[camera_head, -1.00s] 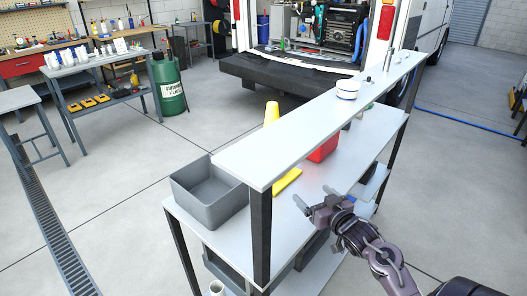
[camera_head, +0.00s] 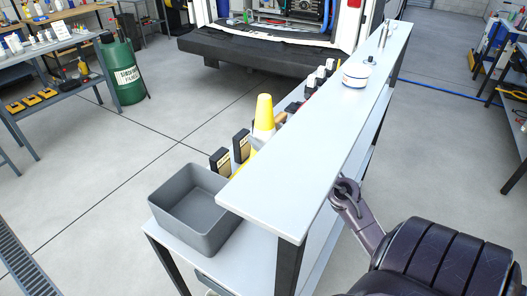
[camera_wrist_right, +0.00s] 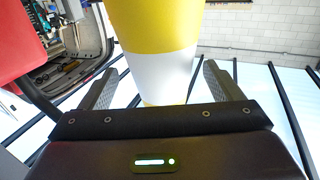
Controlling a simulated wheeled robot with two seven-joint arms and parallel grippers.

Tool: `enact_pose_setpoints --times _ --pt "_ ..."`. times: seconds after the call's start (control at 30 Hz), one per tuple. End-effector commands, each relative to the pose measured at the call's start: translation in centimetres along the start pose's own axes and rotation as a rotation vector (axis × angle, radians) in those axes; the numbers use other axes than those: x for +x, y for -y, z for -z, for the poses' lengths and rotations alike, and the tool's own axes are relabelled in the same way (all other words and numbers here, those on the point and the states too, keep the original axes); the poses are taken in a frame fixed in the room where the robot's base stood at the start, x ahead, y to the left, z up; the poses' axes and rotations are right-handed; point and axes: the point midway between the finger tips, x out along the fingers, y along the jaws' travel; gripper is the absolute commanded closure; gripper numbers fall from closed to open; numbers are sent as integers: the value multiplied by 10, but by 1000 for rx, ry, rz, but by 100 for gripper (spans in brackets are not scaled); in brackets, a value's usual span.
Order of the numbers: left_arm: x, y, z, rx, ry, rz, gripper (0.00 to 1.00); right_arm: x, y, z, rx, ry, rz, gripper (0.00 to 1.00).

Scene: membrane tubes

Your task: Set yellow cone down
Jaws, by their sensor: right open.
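The yellow cone (camera_head: 264,112), with a white band, stands upright behind the far edge of the long top shelf (camera_head: 290,150). In the right wrist view the cone (camera_wrist_right: 158,25) fills the space ahead of my right gripper (camera_wrist_right: 158,72). The two fingers are apart, one on each side of the cone, and look open; I cannot tell whether either touches it. In the head view my right forearm reaches under the top shelf, which hides the fingers. My left gripper is not in view.
A grey open bin (camera_head: 190,205) sits on the lower shelf at left. Black boxes (camera_head: 241,145) and several small items stand behind the top shelf. A white round container (camera_head: 356,73) is on top. A red object (camera_wrist_right: 20,40) is close by at left in the wrist view.

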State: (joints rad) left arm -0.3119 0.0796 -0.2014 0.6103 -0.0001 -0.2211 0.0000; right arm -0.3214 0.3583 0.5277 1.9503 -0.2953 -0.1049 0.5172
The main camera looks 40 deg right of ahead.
Motion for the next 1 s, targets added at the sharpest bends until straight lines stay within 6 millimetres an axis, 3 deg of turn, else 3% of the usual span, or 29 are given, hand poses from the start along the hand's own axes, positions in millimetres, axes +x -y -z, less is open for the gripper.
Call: enact_pose_setpoints --times 0.23,0.4,0.53,1.0 --pt "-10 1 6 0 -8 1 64 36 2 2 1 -2 0 14" --pt "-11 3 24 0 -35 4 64 41 2 0 0 0 0 14" --pt "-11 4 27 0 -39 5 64 40 2 0 0 0 0 14" --pt "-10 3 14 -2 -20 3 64 40 2 -1 0 0 0 74"
